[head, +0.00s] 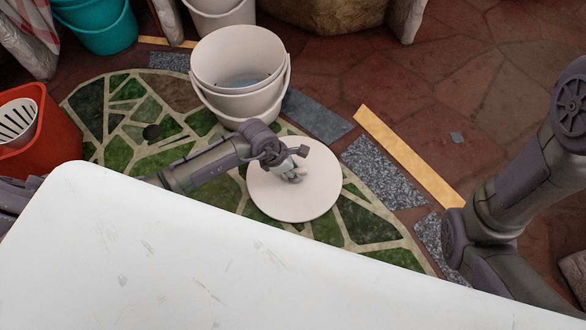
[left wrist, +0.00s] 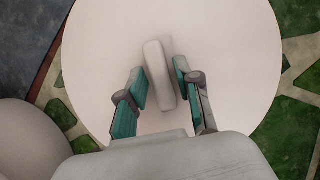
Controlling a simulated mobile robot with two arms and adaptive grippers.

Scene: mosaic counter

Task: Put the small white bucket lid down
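The small white bucket lid (head: 292,205) is a pale round disc. It appears to lie flat on the green mosaic, in front of the white bucket (head: 238,75). My left gripper (head: 294,170) is over the lid's middle, pointing down at its grip. In the left wrist view, the lid (left wrist: 225,40) fills most of the picture and its raised bar handle (left wrist: 157,72) stands between the fingers (left wrist: 161,84). The right-hand finger is close against the bar; a narrow gap shows beside the left-hand one. My right arm is at the right edge; its gripper is out of view.
The white bucket has no lid on and shows something bluish inside. A white counter (head: 130,250) fills the lower left. A red bin (head: 50,140) stands at left, a teal bucket (head: 105,28) behind. Open stone floor (head: 480,90) lies to the right.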

